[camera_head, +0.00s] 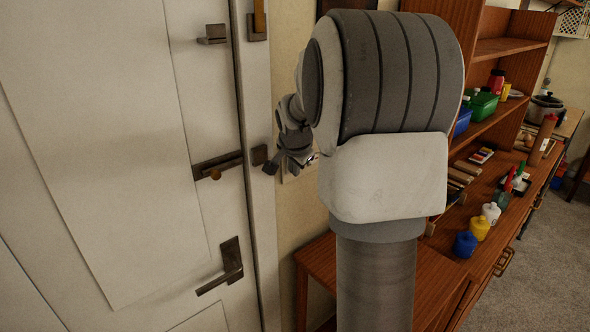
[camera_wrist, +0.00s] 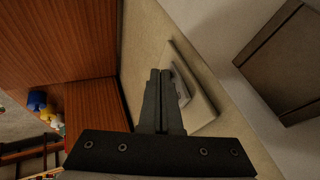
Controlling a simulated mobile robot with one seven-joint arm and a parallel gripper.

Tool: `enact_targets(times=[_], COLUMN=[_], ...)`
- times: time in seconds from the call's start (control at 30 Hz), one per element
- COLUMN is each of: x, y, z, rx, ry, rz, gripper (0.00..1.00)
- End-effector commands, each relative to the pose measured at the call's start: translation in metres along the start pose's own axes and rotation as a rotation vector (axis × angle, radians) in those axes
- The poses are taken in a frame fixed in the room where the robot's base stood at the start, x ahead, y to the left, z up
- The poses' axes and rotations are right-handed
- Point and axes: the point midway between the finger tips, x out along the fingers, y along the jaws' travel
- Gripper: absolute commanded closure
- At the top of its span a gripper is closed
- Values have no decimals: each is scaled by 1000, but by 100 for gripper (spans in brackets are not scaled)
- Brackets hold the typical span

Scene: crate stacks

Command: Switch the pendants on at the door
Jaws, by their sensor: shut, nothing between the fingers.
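A pale switch plate (camera_wrist: 204,106) with a raised rocker is on the wall in the wrist view, just right of my fingertips. Part of the plate (camera_head: 305,168) shows behind my gripper in the head view. My gripper (camera_wrist: 160,74) is shut and empty, its fingers together and partly covering the plate's left side. In the head view my gripper (camera_head: 277,166) is by the wall strip beside the door frame. Whether the fingertips touch the rocker cannot be told. The white door (camera_head: 110,130) is closed at the left. No pendants are in view.
A door handle (camera_head: 231,268) and a bolt (camera_head: 218,165) stick out from the door. A wooden shelf unit (camera_head: 500,48) and low cabinet (camera_head: 316,262) stand right of the switch wall, with bottles and tools on the worktop. Carpet (camera_head: 545,250) is clear at the right.

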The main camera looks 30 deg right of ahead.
Motion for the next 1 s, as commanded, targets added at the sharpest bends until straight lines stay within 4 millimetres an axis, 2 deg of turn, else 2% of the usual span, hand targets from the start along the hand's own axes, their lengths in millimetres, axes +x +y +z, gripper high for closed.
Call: enact_targets(times=[0.33,1.0], x=[-13,-11], y=[-6,-4], z=[-6,-7], rx=[-2,0], ry=[0,0], rz=[-1,-2], gripper=[100,100])
